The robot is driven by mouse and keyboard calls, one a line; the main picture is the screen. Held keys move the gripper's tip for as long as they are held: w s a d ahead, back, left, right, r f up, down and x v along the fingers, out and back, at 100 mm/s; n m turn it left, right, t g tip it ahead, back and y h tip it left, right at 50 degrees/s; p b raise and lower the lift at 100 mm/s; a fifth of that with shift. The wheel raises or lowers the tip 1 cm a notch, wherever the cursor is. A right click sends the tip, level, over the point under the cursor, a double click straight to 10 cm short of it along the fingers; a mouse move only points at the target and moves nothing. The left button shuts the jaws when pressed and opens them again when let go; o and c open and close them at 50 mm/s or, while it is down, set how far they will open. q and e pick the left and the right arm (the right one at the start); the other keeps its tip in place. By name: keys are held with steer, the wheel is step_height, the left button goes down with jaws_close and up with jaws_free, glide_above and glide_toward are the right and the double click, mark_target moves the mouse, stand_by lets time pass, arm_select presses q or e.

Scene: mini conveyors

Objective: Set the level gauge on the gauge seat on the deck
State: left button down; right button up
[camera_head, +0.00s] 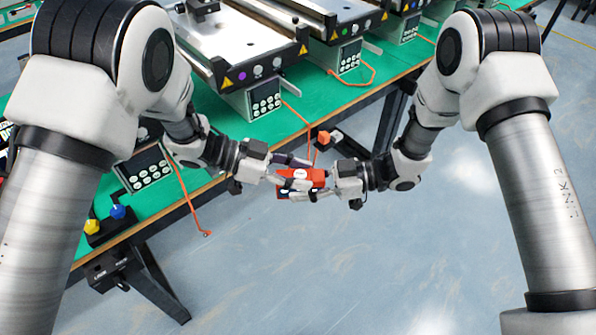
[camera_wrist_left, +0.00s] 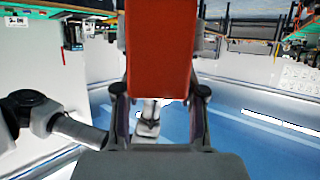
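An orange-red block with a white round mark, which I take for the level gauge (camera_head: 318,181), is held up between my two grippers in front of the bench. My left gripper (camera_head: 290,172) has its fingers on either side of it. In the left wrist view the gauge (camera_wrist_left: 160,45) fills the gap between the left fingertips (camera_wrist_left: 160,92). My right gripper (camera_head: 312,186) reaches in from the opposite side with its fingers around or beside the gauge; whether they grip it is unclear. A silver deck (camera_head: 232,38) lies on the bench at the back; I cannot make out a gauge seat.
The green bench top (camera_head: 205,105) carries several conveyor units with keypads (camera_head: 265,103). Blue and yellow knobs (camera_head: 118,212) sit at the lower left. Open floor (camera_head: 400,260) lies in front.

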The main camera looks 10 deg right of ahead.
steer(key=o, duration=0.4)
steer(key=shift+s, duration=0.1)
steer(key=w+v, duration=0.1)
steer(key=v, duration=1.1)
steer(key=w+d+f+m+t+h, duration=0.1)
steer(key=w+f+m+t+h, duration=0.3)
steer(key=m+t, duration=0.25)
steer(key=s+d+f+m+h, duration=0.35)
steer(key=f+m+h, duration=0.2)
steer(key=f, duration=0.35)
steer(key=s+d+f+m+g+h, duration=0.1)
steer(key=s+f+m+g+h, duration=0.1)
steer(key=s, duration=0.6)
steer(key=s+d+f+m+g+h, duration=0.1)
steer(key=s+f+g+h, duration=0.1)
steer(key=s+f, duration=0.3)
steer(key=s+d+f+m+g+h, duration=0.1)
steer(key=s+f+m+g+h, duration=0.1)
steer(key=s, duration=1)
steer(key=shift+d+f+m+g, duration=0.1)
steer(key=shift+f+m+g, duration=0.05)
steer(key=shift+f+g, duration=0.3)
steer(key=shift+d+f+m+g, duration=0.15)
steer(key=shift+f+g, duration=0.15)
steer(key=shift+f, duration=0.15)
